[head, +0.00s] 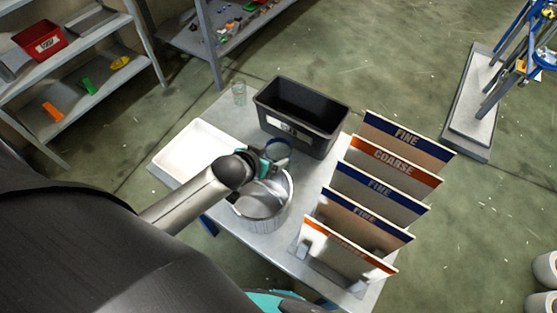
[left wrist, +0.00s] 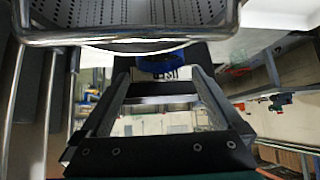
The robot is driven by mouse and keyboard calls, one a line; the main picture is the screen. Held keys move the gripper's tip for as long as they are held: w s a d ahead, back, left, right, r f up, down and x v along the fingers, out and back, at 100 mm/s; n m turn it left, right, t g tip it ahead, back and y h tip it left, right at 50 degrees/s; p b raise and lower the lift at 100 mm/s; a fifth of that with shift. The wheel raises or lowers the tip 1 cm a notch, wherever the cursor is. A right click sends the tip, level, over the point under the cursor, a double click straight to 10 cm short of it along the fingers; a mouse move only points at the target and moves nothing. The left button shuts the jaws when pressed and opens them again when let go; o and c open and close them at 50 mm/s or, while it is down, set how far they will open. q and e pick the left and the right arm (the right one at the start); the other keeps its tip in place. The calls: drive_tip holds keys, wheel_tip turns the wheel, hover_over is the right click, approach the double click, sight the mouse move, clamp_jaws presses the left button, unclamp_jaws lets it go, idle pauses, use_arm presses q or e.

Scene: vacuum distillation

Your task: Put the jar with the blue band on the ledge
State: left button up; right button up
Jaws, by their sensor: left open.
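My left gripper (head: 268,166) reaches in from the left in the head view, above the far rim of a round metal basket (head: 262,208). It is open, and nothing shows gripped between its fingers. A dark blue ring (head: 277,149), likely the band of the jar, is right beside the fingertips, between basket and black bin. In the left wrist view the blue band (left wrist: 165,64) shows just beyond the open fingers (left wrist: 158,88); the rest of the jar is mostly hidden. I cannot tell which surface is the ledge. My right gripper is not in view.
A black bin (head: 265,112) stands behind the basket, and a white tray (head: 170,162) lies to its left. Upright FINE and COARSE boards (head: 380,190) crowd the right side.

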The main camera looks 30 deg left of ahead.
sight(278, 159)
use_arm(q)
drive_tip(key=shift+w+r+b+x, duration=0.15)
drive_tip(key=shift+b+x, duration=0.1)
drive_tip(key=shift+x, duration=1.1)
drive_tip(key=shift+w+r+b+x, duration=0.15)
drive_tip(key=shift+b+x, duration=0.1)
drive_tip(key=shift+x, duration=1.1)
clamp_jaws()
